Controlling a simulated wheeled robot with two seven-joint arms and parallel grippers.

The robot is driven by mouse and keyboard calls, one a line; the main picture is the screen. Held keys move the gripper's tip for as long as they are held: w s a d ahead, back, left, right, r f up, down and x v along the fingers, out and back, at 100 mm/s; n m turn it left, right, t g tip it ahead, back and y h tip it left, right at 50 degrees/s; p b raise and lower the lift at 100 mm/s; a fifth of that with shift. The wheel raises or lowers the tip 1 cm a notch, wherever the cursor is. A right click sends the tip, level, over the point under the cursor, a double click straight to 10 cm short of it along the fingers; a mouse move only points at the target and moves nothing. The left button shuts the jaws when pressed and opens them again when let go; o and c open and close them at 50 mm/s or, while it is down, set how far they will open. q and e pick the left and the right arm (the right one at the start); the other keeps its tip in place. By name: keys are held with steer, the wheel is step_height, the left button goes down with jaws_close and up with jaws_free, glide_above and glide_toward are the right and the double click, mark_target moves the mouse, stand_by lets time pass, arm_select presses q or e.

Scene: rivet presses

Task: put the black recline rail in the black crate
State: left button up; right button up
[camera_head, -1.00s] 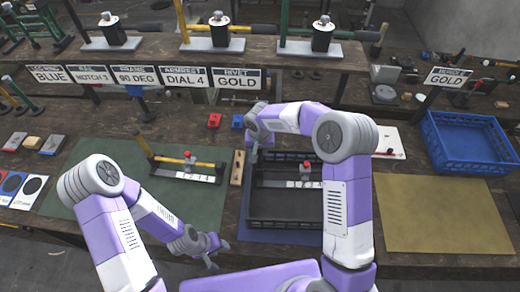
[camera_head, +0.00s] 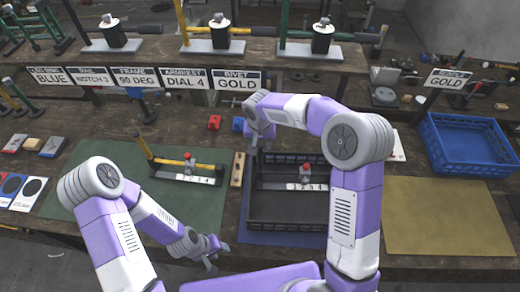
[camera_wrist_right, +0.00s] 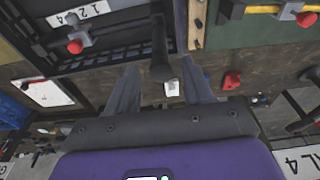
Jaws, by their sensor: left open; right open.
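The black recline rail (camera_head: 280,184) lies in the far part of the black crate (camera_head: 288,226), with a red knob and a white numbered strip. In the right wrist view the rail's strip (camera_wrist_right: 82,14) shows inside the crate (camera_wrist_right: 110,58) at upper left. A black rounded bar end (camera_wrist_right: 161,70), seemingly the rail's handle, shows between my right fingers. My right gripper (camera_head: 257,148) is open at the crate's far left corner; its fingers (camera_wrist_right: 160,92) do not visibly touch the bar. My left gripper (camera_head: 211,262) is open and empty near the table's front edge.
A similar rail with a yellow bar (camera_head: 187,175) lies on the green mat (camera_head: 95,190). A wooden block (camera_head: 237,170) stands between mat and crate. A blue crate (camera_head: 468,172) is at right, beyond a bare tan mat (camera_head: 440,215). Red (camera_head: 214,122) and blue blocks sit behind.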

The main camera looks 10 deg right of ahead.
steer(key=r, duration=0.5)
steer(key=shift+s+r, duration=0.2)
steer(key=shift+s, duration=0.15)
